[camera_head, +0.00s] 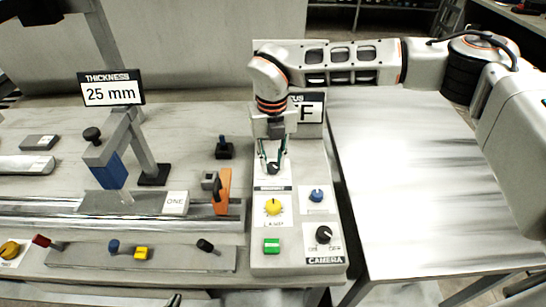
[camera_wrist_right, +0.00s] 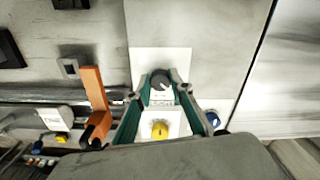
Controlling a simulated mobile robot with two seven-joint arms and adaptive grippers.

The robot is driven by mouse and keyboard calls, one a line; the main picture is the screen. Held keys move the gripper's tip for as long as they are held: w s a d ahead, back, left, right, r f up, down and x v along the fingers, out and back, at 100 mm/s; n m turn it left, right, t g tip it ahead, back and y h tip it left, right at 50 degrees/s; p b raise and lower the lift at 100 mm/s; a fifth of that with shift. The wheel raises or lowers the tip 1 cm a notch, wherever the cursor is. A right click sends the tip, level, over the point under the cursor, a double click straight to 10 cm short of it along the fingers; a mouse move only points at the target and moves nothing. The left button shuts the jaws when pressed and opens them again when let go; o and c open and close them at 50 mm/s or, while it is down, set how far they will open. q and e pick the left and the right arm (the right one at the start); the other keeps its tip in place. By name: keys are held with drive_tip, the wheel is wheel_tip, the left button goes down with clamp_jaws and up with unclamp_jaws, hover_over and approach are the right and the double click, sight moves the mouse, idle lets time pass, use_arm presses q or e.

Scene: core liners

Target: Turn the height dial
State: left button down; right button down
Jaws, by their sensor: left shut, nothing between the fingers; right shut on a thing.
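A black dial (camera_head: 273,168) sits on a white label plate at the upper part of the grey control panel (camera_head: 262,258). The small print below it is too small to read. My right gripper (camera_head: 273,163) reaches down from above with its fingers on both sides of the dial, shut on it. In the right wrist view the dial (camera_wrist_right: 160,80) shows between the green fingers (camera_wrist_right: 160,84). Only a tip of my left gripper (camera_head: 174,300) shows at the bottom edge, shut and empty, far from the panel.
On the panel below are a yellow knob (camera_head: 273,206), a blue knob (camera_head: 317,195), a green button (camera_head: 271,246) and a black camera knob (camera_head: 323,234). An orange bracket (camera_head: 222,190) stands close on the left. A display reading 25 mm (camera_head: 111,92) stands further left.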

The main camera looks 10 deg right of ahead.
sight(272, 165)
drive_tip(key=shift+n, duration=0.4)
drive_tip(key=c, duration=1.8)
unclamp_jaws()
wheel_tip(272, 165, up, 12)
drive_tip(key=shift+r, duration=0.1)
